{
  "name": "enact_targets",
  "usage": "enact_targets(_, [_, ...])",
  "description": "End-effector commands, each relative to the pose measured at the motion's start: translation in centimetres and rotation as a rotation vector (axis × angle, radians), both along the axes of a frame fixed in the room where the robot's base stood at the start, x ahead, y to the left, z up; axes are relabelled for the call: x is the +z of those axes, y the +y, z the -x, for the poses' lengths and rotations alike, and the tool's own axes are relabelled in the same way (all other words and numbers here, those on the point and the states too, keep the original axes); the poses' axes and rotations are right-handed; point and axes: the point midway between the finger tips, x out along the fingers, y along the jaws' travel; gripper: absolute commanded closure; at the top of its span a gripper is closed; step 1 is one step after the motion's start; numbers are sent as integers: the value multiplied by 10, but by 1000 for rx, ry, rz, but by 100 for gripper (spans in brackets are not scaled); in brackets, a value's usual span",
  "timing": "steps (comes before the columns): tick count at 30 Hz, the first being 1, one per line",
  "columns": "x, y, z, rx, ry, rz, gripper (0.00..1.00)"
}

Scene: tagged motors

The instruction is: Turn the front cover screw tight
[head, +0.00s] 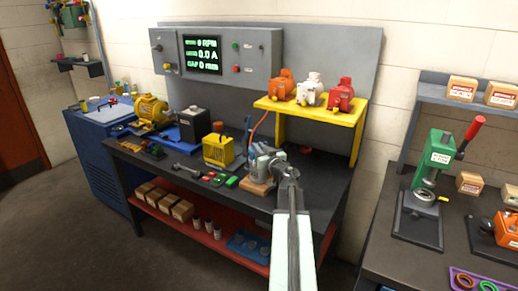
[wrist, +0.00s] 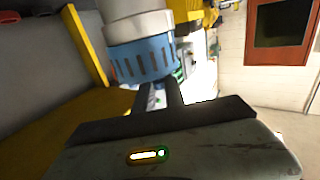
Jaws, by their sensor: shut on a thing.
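A pale grey motor (head: 262,160) sits on a wooden block (head: 257,187) near the right end of the black workbench. My gripper (head: 283,172) is at the motor's right side, its jaws small and partly lost against it. In the wrist view, my gripper's two dark fingers (wrist: 158,97) reach up to a blue slotted collar (wrist: 143,61) below a white rounded body (wrist: 138,22). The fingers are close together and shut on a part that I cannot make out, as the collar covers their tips. I cannot pick out the front cover screw in either view.
A yellow box-shaped unit (head: 218,152) and several small parts lie to the left. A green press (head: 435,165) stands on the right bench. The grey panel's display (head: 202,54) reads 0 RPM.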

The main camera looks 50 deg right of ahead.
Motion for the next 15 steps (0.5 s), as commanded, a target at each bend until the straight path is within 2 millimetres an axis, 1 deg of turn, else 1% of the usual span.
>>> enact_targets(2, [0, 4, 0, -60, 0, 1, 100])
enact_targets(15, [0, 4, -3, -474, 1, 2, 100])
